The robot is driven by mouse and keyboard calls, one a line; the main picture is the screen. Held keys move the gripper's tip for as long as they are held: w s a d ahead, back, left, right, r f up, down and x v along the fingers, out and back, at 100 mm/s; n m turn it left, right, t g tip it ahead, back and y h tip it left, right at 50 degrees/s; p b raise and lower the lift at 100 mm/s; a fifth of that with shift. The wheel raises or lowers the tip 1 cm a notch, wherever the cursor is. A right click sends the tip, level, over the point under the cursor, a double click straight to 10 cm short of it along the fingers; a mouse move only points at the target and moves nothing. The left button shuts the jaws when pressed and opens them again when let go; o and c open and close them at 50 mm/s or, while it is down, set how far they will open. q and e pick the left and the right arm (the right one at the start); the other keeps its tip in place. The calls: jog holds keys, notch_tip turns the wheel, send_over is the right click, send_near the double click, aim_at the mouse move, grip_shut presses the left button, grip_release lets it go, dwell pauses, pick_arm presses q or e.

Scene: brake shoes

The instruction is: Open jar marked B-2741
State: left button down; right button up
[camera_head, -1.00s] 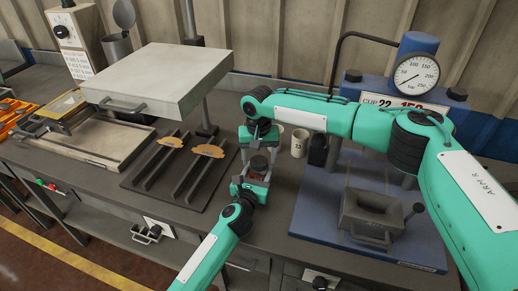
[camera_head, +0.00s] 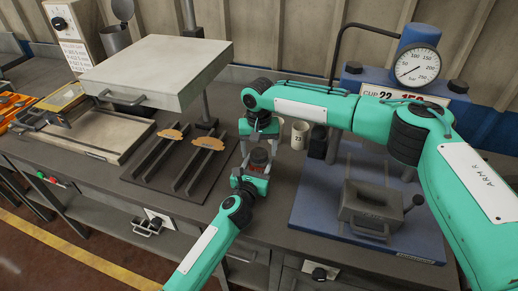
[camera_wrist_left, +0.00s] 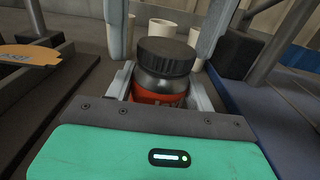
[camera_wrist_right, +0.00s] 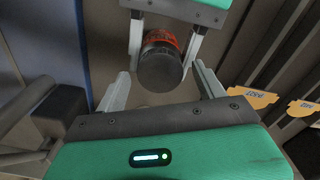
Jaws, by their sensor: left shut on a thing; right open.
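A jar (camera_head: 258,160) with a dark lid and a red-orange label is held upright above the bench. Its marking is not legible. My left gripper (camera_head: 251,170) is shut on the jar's body, one finger on each side; the jar and its closed lid (camera_wrist_left: 166,54) show in the left wrist view. My right gripper (camera_head: 260,143) is open above the jar and points down. In the right wrist view its fingers (camera_wrist_right: 160,72) stand apart on both sides of the lid (camera_wrist_right: 160,70), with a gap on each side.
White cups (camera_head: 300,134) stand behind the jar. To the right is a blue press (camera_head: 425,200) with a dial gauge (camera_head: 417,66). To the left a dark rack (camera_head: 165,180) carries brake shoes (camera_head: 208,143).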

jog(key=shift+r, duration=2.25)
pick_arm(q)
jog(key=shift+c, duration=2.2)
grip_release()
